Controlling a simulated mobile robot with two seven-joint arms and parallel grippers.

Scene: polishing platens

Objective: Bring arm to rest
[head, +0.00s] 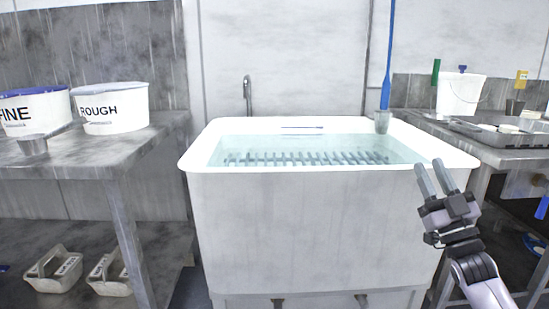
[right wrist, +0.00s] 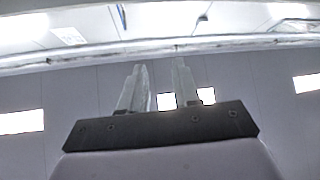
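My right gripper (head: 436,180) is raised in front of the right front corner of the white sink, its fingers pointing up. Its two fingers stand apart with nothing between them. In the right wrist view the same gripper (right wrist: 158,85) is open and empty against the ceiling and wall. Whether it touches the sink rim cannot be told from the head view. My left gripper is in neither view.
The white sink (head: 310,225) holds water over a slatted rack. A left bench (head: 75,157) carries the FINE tub (head: 35,112) and ROUGH tub (head: 112,108). A right bench (head: 500,157) holds a white bucket (head: 460,95) and a tray (head: 490,134). Caddies (head: 55,275) sit on the lower left shelf.

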